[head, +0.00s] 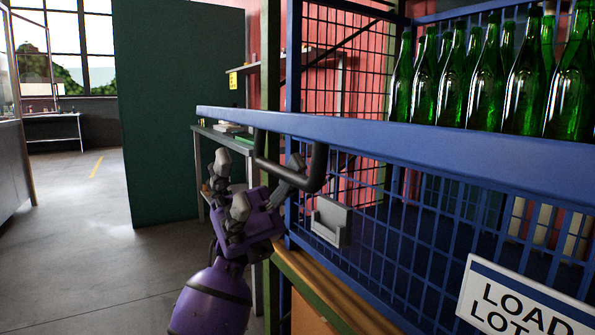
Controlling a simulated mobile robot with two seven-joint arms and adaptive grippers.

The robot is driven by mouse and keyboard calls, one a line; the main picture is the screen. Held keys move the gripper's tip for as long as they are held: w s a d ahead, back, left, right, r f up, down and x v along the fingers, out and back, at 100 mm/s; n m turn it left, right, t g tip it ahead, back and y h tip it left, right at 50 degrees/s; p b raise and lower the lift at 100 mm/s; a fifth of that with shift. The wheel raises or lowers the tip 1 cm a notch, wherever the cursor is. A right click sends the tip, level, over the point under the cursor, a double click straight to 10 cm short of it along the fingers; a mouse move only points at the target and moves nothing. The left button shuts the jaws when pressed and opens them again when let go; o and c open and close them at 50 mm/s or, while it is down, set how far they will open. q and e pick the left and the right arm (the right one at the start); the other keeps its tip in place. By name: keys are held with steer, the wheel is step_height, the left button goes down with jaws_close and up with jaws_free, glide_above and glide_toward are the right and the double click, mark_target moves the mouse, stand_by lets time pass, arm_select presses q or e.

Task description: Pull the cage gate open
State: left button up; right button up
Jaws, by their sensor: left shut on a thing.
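The cage gate is a blue mesh panel with a thick blue top rail (400,142). It crosses the view from the middle to the right edge. The rail's left end stands out past the cage's blue corner post (293,60); I cannot tell how far ajar the gate is. A dark U-shaped handle (316,168) hangs below the rail near its left part. My left gripper (258,163), purple with grey fingers, is at the handle from below and shut on it. Its exact contact is partly hidden. My right gripper is out of view.
Several green bottles (487,75) stand inside the cage behind the gate. A grey bracket (330,220) and a white sign (523,300) are on the mesh. A dark green panel (180,110) stands left of the cage. Open floor (90,240) lies at the left.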

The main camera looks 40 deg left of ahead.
arm_select(q)
steer(key=s+a+v, duration=0.1)
steer(key=v, duration=0.9)
steer(key=shift+s+m, duration=0.3)
steer(key=shift+s, duration=0.1)
steer(key=shift+a+r, duration=0.1)
